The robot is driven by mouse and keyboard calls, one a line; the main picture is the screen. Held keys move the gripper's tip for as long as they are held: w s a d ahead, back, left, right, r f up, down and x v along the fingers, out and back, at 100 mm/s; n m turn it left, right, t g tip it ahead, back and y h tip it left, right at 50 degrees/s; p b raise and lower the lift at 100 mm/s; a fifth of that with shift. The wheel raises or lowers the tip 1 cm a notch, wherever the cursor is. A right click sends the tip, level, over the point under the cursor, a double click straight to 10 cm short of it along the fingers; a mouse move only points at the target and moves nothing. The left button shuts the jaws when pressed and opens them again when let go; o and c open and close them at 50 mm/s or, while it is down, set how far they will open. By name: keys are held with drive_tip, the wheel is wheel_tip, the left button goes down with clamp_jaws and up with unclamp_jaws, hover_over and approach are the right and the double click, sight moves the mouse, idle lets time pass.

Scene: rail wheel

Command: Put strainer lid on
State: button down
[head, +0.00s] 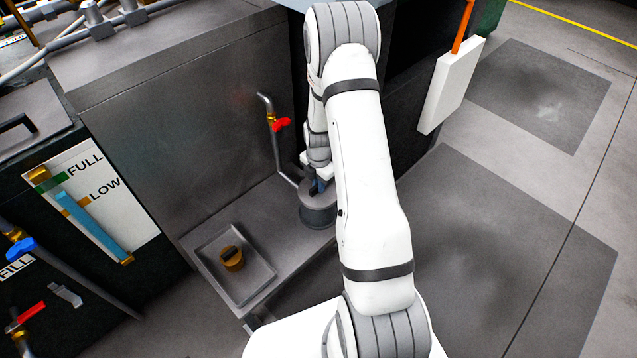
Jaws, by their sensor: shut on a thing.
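A short dark grey cylinder, seemingly the strainer body (318,217), stands on the grey ledge beside a thin upright pipe. My gripper (319,187) points down at its top and is shut, seemingly on the grey strainer lid (306,187). The lid is at the cylinder's top, but I cannot tell whether it rests on the rim or is just above it. My arm hides the right side of both, and the fingertips are small and partly hidden.
A shallow grey tray (262,285) on the ledge holds a brown cup-like part (232,260). A pipe with a red-handled valve (280,124) rises close left of my gripper. A white panel (452,85) stands at right; the floor beyond is open.

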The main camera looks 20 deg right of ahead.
drive_tip(key=shift+f+b, duration=0.7)
drive_tip(key=shift+f, duration=0.3)
idle(1.4)
drive_tip(key=c, duration=1.4)
unclamp_jaws()
drive_tip(key=shift+o, duration=0.2)
drive_tip(key=shift+r, duration=0.15)
wheel_tip(320, 180, up, 8)
drive_tip(key=p, duration=0.3)
drive_tip(key=shift+f, duration=0.2)
drive_tip(key=shift+c, duration=0.2)
